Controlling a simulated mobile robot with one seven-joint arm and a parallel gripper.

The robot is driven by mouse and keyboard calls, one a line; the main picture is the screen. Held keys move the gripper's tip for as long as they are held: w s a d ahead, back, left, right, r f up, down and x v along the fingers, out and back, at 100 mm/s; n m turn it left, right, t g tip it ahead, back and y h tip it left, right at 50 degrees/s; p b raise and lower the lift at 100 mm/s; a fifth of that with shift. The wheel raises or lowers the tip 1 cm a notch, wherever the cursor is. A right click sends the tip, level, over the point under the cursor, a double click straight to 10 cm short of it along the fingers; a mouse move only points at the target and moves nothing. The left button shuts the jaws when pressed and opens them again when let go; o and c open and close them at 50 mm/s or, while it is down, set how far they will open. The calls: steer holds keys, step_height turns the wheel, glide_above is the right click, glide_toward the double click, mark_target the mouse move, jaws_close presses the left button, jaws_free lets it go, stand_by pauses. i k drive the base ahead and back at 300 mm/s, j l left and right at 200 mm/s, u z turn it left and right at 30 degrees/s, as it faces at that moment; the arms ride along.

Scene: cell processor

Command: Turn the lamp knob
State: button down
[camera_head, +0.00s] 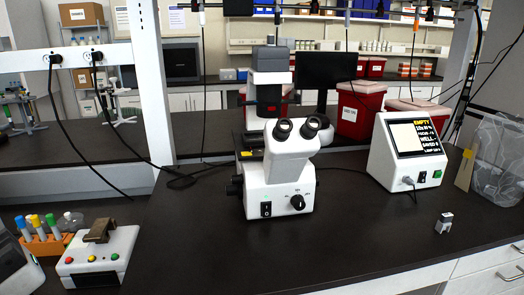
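A white microscope (283,165) with two black eyepieces stands on the dark bench near the middle of the head camera view. A round black knob (298,202) sits on the lower right of its front, with small dark marks around it. It looks like the lamp knob; its exact setting is too small to read. A black rocker switch (266,209) is to the left of the knob. Black knobs (235,187) also stick out from the microscope's left side. My gripper is not in view.
A white device with a lit screen (407,150) stands to the right. A small silver-and-white item (444,222) lies near the right front. A white box with coloured buttons (100,258) and an orange tube rack (48,240) are at lower left. The bench before the microscope is clear.

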mark_target(236, 179)
steer(key=k+j, duration=0.15)
steer(key=j, duration=0.2)
steer(key=k+j, duration=0.15)
steer(key=j, duration=0.25)
steer(key=i+j+u, duration=0.15)
steer(key=i+u, duration=0.15)
steer(key=i, duration=0.2)
steer(key=i+u, duration=0.3)
steer(key=i, duration=0.25)
